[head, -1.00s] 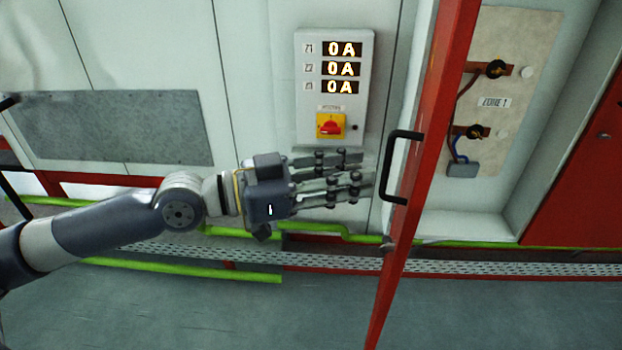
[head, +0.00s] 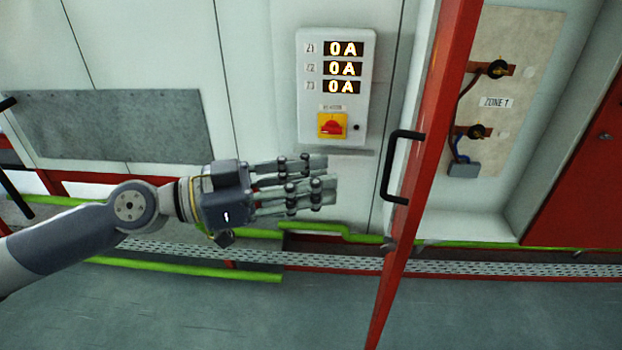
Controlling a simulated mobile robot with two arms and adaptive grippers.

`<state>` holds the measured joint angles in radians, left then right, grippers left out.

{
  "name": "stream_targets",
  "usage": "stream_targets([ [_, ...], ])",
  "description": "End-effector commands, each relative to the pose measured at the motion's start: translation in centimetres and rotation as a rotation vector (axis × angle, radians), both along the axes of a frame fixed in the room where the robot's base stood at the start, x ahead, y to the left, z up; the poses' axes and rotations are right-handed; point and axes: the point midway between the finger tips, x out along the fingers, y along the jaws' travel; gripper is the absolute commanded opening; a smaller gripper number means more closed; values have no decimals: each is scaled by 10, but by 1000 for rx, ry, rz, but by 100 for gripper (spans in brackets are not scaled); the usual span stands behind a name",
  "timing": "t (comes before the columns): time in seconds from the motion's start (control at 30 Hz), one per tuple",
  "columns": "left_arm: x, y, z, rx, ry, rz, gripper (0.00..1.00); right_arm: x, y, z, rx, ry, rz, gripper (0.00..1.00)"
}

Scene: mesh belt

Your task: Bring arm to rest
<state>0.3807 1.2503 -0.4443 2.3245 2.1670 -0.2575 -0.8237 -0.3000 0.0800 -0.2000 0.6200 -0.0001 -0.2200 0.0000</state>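My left arm comes in from the left in the head view. Its gripper (head: 325,180) points right, in front of the pale wall and below the control box. The fingers are spread apart with nothing between them, so it is open and empty. The fingertips are short of the black door handle (head: 398,167) in the picture, with a gap between them. My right gripper is not in view.
A control box (head: 308,112) shows 0A on three displays above a red and yellow rotary switch (head: 332,125). A red door (head: 436,130) stands open on edge beside a compartment with cables (head: 463,100). A perforated mesh strip (head: 330,262) and green rails (head: 190,270) run low down.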

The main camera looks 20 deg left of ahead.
Motion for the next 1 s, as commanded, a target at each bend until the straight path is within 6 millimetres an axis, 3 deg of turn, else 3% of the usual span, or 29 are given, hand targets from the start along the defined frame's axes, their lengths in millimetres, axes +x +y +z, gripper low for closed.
stream_targets([
  [0.47,0,1,0,0,0,0,29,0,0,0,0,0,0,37],
  [0.57,8,5,-4,-3,3,18,29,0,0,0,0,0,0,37],
  [0.63,25,14,-14,-4,7,59,29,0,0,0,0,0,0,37],
  [0.77,78,50,-58,4,34,201,29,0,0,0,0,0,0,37],
  [0.9,131,101,-138,39,101,387,29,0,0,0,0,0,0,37],
  [1.0,152,134,-205,82,167,505,29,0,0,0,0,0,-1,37],
])
